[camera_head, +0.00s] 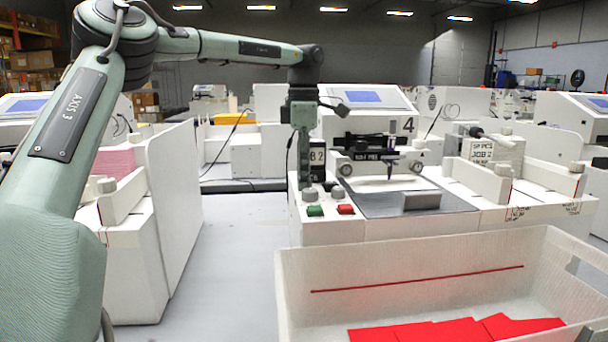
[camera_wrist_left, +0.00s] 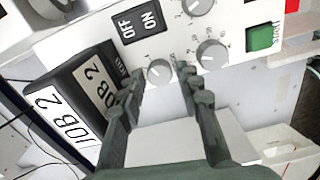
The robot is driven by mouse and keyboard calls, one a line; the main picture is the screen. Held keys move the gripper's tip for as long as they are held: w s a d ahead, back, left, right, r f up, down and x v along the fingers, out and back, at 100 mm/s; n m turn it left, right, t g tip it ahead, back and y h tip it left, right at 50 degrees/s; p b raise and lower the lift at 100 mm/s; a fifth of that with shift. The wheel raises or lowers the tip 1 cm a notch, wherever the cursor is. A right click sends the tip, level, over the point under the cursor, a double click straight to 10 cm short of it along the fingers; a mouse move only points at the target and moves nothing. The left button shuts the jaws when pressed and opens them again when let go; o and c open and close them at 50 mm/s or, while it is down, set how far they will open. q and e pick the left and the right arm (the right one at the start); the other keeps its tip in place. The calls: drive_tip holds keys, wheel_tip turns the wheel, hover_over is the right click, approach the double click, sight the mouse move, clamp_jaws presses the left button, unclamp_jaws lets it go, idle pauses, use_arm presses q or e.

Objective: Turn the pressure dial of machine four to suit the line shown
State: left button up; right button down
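Machine four (camera_head: 362,228) stands right of centre, with a black "4" on its upper part. Its panel has grey dials, a green button (camera_head: 315,211) and a red button (camera_head: 346,209). My left gripper (camera_head: 305,180) points down over the panel's left end. In the left wrist view its fingers (camera_wrist_left: 160,84) are open, with a small grey dial (camera_wrist_left: 159,72) between their tips in the picture; I cannot tell if they touch it. Two more dials (camera_wrist_left: 211,54) (camera_wrist_left: 196,6) are to its right. Dial names are too small to read.
A white crate (camera_head: 300,290) in front holds red sheets (camera_head: 455,330); a thin red line crosses its inner wall. A black box labelled JOB 2 (camera_wrist_left: 72,112) and an OFF/ON switch (camera_wrist_left: 138,20) sit near the fingers. Other white machines stand around.

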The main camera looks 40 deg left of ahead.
use_arm(q)
clamp_jaws()
drive_tip(key=shift+n, duration=0.3)
drive_tip(key=n, duration=0.3)
drive_tip(key=shift+n, duration=0.4)
drive_tip(key=n, duration=0.4)
drive_tip(key=shift+n, duration=0.3)
drive_tip(key=n, duration=0.4)
drive_tip(key=shift+d, duration=0.1)
drive_tip(key=n, duration=0.4)
drive_tip(key=shift+n, duration=0.3)
unclamp_jaws()
